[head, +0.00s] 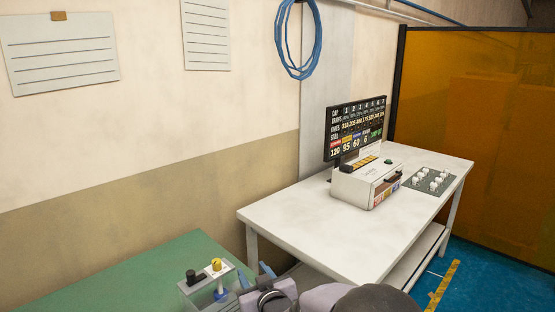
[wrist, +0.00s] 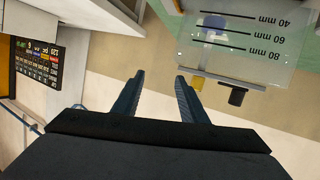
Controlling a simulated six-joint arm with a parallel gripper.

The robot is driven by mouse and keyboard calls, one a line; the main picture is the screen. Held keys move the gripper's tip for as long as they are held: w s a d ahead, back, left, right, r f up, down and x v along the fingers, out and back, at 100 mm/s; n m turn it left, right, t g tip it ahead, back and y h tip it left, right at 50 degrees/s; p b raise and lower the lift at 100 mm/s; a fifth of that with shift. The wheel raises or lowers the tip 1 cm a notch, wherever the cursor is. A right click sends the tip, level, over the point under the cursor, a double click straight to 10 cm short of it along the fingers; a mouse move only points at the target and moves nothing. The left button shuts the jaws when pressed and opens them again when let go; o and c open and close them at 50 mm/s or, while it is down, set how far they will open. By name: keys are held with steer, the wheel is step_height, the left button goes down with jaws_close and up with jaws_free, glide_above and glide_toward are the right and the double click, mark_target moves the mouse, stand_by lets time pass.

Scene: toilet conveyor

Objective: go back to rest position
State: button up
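My gripper (head: 257,274) is at the bottom of the head view, above the front edge of the green table (head: 130,271). Its two blue-grey fingers show there with the dark wrist behind them. In the wrist view my gripper (wrist: 160,78) has its fingers apart, with nothing between them. Just left of it in the head view is a clear fixture (head: 200,288) with a black knob (head: 191,277) and a yellow knob (head: 216,264) on a blue-based stand. I cannot tell the exact gap between gripper and fixture.
A white table (head: 320,232) stands to the right, bearing a white machine (head: 366,184), a display screen (head: 355,128) and a grey tray (head: 431,181) of several white pieces. An orange panel (head: 480,130) closes the right. The wall is behind.

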steer(key=s+d+f+m+g+h, duration=0.2)
steer(key=s+d+f+g+h, duration=0.25)
steer(key=d, duration=0.45)
steer(key=s+d+f+m+g, duration=0.1)
steer(key=s+d+g, duration=0.2)
steer(key=s, duration=0.6)
steer(key=s+d+f+m+g+p, duration=0.1)
steer(key=s+d+g, duration=0.2)
steer(key=s, duration=0.7)
steer(key=s+d+f+m+g+p, duration=0.1)
steer(key=s+d+f+g, duration=0.1)
steer(key=s+d, duration=0.4)
steer(key=s+g+h, duration=0.1)
steer(key=s, duration=0.2)
steer(key=shift+s+d, duration=0.25)
steer(key=shift+s, duration=0.05)
